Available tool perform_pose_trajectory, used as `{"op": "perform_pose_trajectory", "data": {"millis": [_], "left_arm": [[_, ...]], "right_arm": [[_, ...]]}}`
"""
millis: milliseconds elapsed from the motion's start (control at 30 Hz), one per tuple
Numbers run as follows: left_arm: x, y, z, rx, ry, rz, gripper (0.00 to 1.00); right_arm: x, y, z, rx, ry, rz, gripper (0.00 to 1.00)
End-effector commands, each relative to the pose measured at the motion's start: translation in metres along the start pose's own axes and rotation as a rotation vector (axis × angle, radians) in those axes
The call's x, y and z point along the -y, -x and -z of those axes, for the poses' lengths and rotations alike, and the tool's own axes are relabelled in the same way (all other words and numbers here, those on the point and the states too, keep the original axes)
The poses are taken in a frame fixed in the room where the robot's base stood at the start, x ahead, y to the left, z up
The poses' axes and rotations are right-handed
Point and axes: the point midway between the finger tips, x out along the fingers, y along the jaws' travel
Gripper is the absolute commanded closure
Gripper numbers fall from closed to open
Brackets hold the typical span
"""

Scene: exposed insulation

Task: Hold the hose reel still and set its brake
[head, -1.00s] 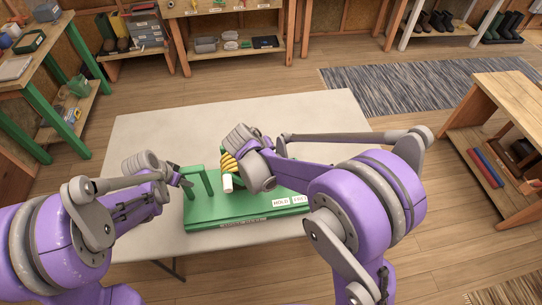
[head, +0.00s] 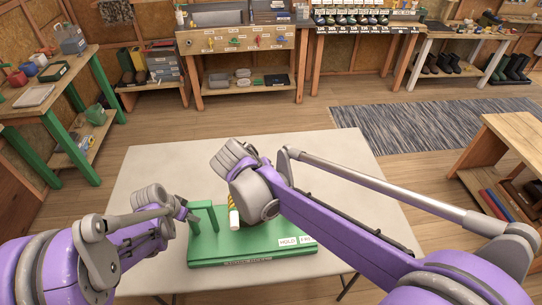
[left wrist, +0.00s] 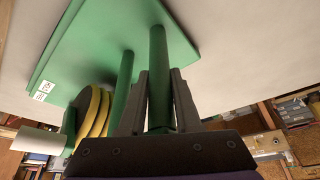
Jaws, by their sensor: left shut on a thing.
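The green reel stand (head: 220,252) rests on the pale table, with a green post frame (head: 205,207) at its left. The yellow hose (head: 233,202) is mostly hidden behind my right wrist; its coils (left wrist: 96,112) show in the left wrist view. A white cylindrical handle (head: 234,219) sticks out at the reel's front. HOLD (head: 288,241) and a second, hard-to-read label lie at the base's right. My left gripper (head: 188,212) is shut on a green post (left wrist: 158,75), one finger each side. My right arm's hand (head: 245,180) is over the reel; its fingertips are hidden.
The table (head: 155,170) is bare around the base. A green-legged bench (head: 60,85) stands at left, a wooden workbench (head: 245,42) at the back, and another wooden bench (head: 515,135) at right. A grey rug (head: 430,125) lies behind the table.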

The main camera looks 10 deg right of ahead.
Motion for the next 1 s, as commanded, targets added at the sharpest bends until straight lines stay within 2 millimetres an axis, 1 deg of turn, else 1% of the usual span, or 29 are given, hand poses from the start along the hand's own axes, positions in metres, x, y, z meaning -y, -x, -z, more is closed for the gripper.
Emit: {"op": "perform_pose_trajectory", "data": {"millis": [400, 433, 600, 867, 1000], "left_arm": [[0.0011, -0.0001, -0.0008, 0.001, 0.001, 0.003, 1.0], [0.0006, 0.0004, 0.0001, -0.002, 0.004, 0.001, 0.62], [0.0005, 0.0003, -0.0001, -0.001, 0.002, 0.001, 0.33], [0.0008, -0.0002, -0.0008, 0.002, -0.002, 0.002, 0.33], [0.0008, 0.0065, -0.0006, 0.002, 0.0, 0.002, 0.33]], "right_arm": [[0.0001, -0.0006, -0.0001, 0.0, 0.0, 0.0, 1.0], [0.0001, -0.0006, -0.0001, 0.0, 0.0, 0.0, 1.0], [0.0, -0.0006, 0.0, 0.0, 0.0, 0.0, 1.0], [0.0, -0.0006, 0.0001, 0.0, 0.0, 0.0, 1.0], [0.0, -0.0006, 0.0001, 0.0, 0.0, 0.0, 1.0]]}}
